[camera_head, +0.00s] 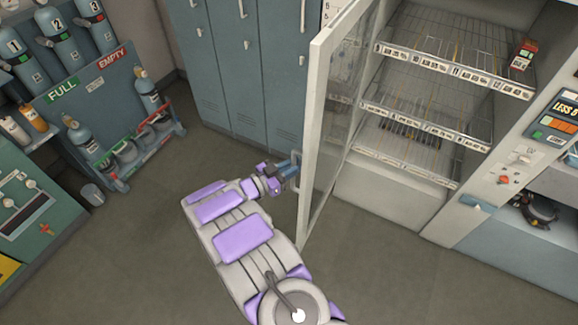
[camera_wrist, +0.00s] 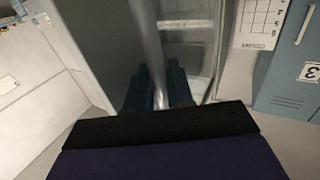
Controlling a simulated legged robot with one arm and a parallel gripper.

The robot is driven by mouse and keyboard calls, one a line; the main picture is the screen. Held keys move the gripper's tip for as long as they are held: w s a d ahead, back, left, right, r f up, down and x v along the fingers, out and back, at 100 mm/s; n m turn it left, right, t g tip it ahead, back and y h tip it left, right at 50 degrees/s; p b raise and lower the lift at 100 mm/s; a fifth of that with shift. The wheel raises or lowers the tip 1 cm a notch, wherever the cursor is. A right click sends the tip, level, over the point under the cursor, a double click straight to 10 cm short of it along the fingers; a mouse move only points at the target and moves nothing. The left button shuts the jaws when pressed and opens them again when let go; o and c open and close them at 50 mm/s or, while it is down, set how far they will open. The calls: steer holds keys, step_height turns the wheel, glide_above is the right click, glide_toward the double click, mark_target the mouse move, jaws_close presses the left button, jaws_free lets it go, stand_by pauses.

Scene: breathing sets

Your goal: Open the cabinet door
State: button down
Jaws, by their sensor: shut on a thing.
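The cabinet door (camera_head: 322,150) is a white-framed glass door. In the head view it stands swung well out from the cabinet (camera_head: 392,195), with the wire shelves inside exposed. My gripper (camera_head: 292,172) is at the door's outer face, shut on the door's handle (camera_head: 297,158). In the wrist view the two blue fingers of my gripper (camera_wrist: 160,92) sit on either side of the pale vertical handle bar (camera_wrist: 150,45). The lower part of the bar is hidden by the gripper body.
Grey-blue lockers (camera_head: 245,75) stand behind the door. A small red box (camera_head: 523,55) is on the top shelf (camera_head: 460,72). A gas cylinder rack (camera_head: 95,115) stands at the left. A control panel (camera_head: 555,125) is at the right. The floor (camera_head: 150,240) left of my arm is clear.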

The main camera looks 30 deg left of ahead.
stand_by(0.3)
steer(key=c, duration=1.2)
jaws_free()
steer(key=shift+w, duration=0.15)
steer(key=shift+o, duration=0.2)
steer(key=shift+a, duration=0.1)
steer(key=v, duration=0.7)
steer(key=shift+s+a, duration=0.2)
steer(key=shift+s, duration=0.05)
